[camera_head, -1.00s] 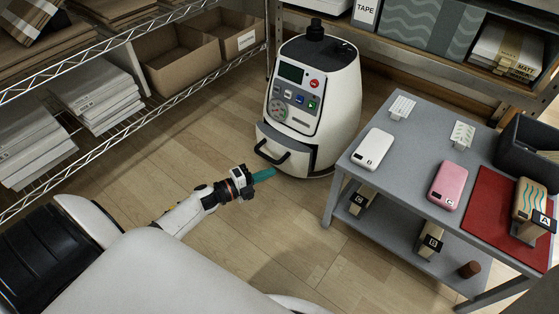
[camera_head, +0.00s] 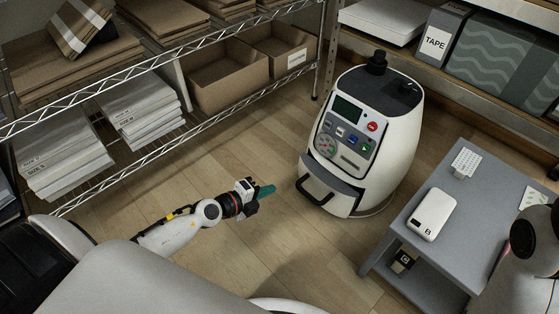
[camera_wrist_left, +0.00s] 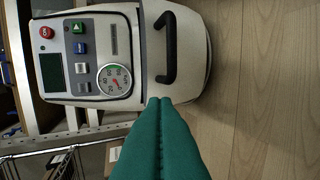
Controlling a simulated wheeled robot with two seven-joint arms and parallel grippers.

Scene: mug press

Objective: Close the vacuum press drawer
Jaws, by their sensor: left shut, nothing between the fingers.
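The vacuum press (camera_head: 400,125) is a rounded white machine with a control panel, standing on the floor at the centre right in the head view. Its drawer (camera_head: 335,190) sits low on the front with a black handle (camera_head: 316,188), and its front sticks out from the body. The drawer front (camera_wrist_left: 155,85) and handle (camera_wrist_left: 168,48) also show in the wrist view. My left gripper (camera_head: 268,190), with green fingers (camera_wrist_left: 160,105), is shut and empty. It is left of the handle, apart from it in the head view.
Part of my right arm shows at the right edge. Wire shelves (camera_head: 165,145) with boxes and paper stand at the left. The wooden floor before the drawer is clear.

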